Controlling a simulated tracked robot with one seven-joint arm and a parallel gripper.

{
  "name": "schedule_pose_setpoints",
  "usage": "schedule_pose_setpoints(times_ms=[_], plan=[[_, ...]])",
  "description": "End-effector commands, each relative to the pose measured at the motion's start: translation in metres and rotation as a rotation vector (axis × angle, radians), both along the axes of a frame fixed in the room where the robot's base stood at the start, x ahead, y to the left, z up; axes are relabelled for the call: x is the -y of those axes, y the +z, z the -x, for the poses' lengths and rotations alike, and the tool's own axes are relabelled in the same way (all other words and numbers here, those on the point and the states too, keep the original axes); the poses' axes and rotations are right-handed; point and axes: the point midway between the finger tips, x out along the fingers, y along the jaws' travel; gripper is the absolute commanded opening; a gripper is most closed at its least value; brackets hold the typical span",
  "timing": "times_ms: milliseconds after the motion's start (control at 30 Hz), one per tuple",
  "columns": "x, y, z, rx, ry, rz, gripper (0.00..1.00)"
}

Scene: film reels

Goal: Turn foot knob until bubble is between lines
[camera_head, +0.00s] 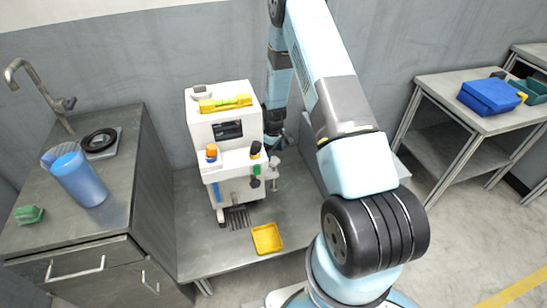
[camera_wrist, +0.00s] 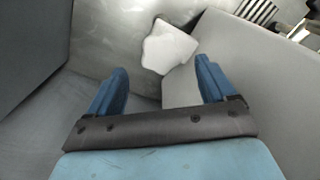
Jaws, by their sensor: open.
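A white machine (camera_head: 204,135) stands on a grey metal table. A yellow level (camera_head: 226,103) lies on its top; its bubble and lines are too small to read. A small grey knob-like part (camera_head: 274,182) shows low at the machine's right side; I cannot tell if it is the foot knob. My gripper (camera_wrist: 161,66) is open and empty in the wrist view, pointing down. Beyond its fingertips a pale lobed piece (camera_wrist: 168,47) lies on or near the metal surface, apart from the fingers. In the head view my gripper is close to the machine's right side, mostly hidden.
A yellow tray (camera_head: 267,239) and a dark slotted grate (camera_head: 236,218) are at the machine's front. A sink counter (camera_head: 25,190) with a blue jug (camera_head: 79,180) is at left. A side table (camera_head: 470,118) with a blue box (camera_head: 490,96) is at right. A grey wall is behind.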

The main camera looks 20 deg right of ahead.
Motion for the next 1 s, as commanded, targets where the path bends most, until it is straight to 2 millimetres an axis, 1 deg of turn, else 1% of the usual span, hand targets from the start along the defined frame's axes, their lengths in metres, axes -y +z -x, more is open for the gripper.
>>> schedule_pose_setpoints(times_ms=[33, 300, 500, 700, 1000], plan=[[0.000, 0.011, -0.001, 0.004, 0.000, 0.000, 0.84], [0.001, 0.059, -0.001, 0.003, -0.002, 0.000, 0.84], [0.002, 0.083, -0.001, 0.001, -0.002, 0.002, 0.84], [0.002, 0.093, -0.001, 0.000, -0.002, 0.001, 0.84], [0.002, 0.094, -0.001, 0.000, -0.002, 0.001, 0.84]])
